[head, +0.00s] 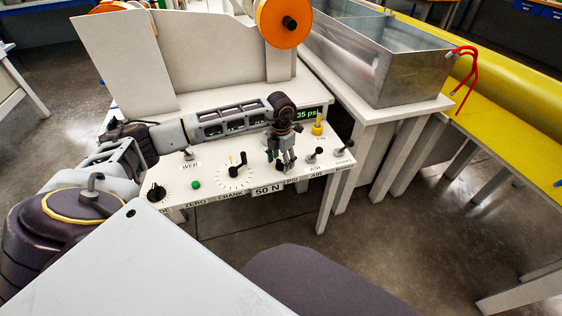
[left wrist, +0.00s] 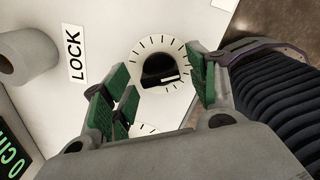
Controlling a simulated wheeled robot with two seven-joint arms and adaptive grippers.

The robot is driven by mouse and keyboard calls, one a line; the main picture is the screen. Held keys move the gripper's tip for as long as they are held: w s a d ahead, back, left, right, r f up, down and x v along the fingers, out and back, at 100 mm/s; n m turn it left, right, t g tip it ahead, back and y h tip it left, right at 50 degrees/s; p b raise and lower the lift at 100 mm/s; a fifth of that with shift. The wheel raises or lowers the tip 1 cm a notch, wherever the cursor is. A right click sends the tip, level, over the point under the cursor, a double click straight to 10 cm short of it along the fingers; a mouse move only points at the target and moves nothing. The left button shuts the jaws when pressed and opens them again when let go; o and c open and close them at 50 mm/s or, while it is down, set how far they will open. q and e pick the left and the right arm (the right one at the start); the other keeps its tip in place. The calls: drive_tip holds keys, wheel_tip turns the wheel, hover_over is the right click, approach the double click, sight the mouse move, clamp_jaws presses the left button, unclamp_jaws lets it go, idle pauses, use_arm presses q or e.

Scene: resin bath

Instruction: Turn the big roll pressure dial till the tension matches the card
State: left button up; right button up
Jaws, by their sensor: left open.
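A white control panel (head: 215,188) carries several dials and levers. My left gripper (head: 286,163) points down over its right part, in front of a black knob (head: 281,165) above a partly hidden "PSI" label. In the left wrist view, a black knob (left wrist: 160,70) in a ring of tick marks shows between and beyond the green-padded fingers (left wrist: 162,88). The fingers are spread, and no contact with the knob can be made out. The card (head: 268,190) on the panel's front edge reads "50 N". A green display (head: 307,114) reads "35 psi"; my arm covers its left part.
Beside are a crank dial (head: 234,172), a green button (head: 196,184), a black knob (head: 156,192), levers (head: 316,154) and a yellow knob (head: 318,127). An orange roll (head: 284,22) stands behind. A metal bath (head: 385,65) is at right. A "LOCK" label (left wrist: 73,53) is near the fingers.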

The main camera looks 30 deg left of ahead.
sight(281, 161)
use_arm(q)
wheel_tip(281, 161, up, 11)
idle(0.6)
idle(0.5)
